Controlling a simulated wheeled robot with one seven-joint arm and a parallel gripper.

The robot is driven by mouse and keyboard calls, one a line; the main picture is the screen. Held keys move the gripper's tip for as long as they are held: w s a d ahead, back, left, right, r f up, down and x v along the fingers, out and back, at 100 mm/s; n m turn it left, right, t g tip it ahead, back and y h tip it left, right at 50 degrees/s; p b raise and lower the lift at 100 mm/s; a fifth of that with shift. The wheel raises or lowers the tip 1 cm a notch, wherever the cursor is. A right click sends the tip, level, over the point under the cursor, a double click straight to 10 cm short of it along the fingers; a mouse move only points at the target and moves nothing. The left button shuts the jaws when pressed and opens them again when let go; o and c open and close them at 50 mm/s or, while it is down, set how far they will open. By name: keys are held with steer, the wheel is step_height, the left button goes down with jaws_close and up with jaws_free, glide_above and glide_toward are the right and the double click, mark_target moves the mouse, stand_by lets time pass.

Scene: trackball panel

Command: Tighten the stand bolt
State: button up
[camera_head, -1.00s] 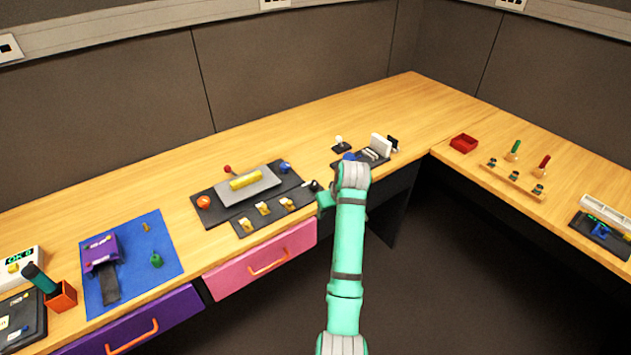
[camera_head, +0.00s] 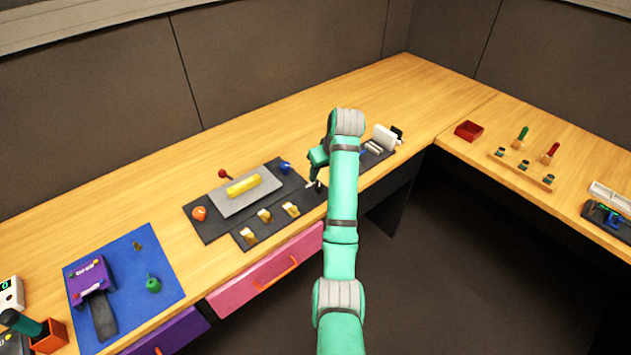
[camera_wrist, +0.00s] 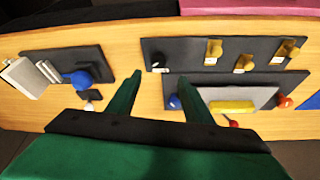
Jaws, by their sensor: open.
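My gripper (camera_wrist: 158,76) is open and empty, its two green fingers apart in the wrist view. In the head view my gripper (camera_head: 316,166) hangs over the right end of the dark switch strip (camera_head: 272,231). A small black-and-white piece (camera_wrist: 157,68) at that strip's end shows between the fingertips; contact cannot be told. A blue knob (camera_wrist: 174,102) is beside the grey plate. No part is clearly recognisable as the stand bolt.
A grey plate with a yellow bar (camera_head: 243,186), an orange knob (camera_head: 199,214) and a red-tipped lever (camera_head: 224,174) lie left of my arm. A white-knobbed stick (camera_wrist: 90,104) stands near the blue ball. Bare wood lies behind the panels.

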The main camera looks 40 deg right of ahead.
mark_target(319, 187)
steer(key=x, duration=0.5)
steer(key=s+x, duration=0.1)
steer(key=x, duration=0.1)
steer(key=shift+w+d+f, duration=0.15)
steer(key=shift+w+f, duration=0.05)
steer(key=shift+f, duration=0.3)
steer(key=shift+w+f, duration=0.25)
steer(key=shift+f, duration=0.15)
steer(key=c, duration=1.1)
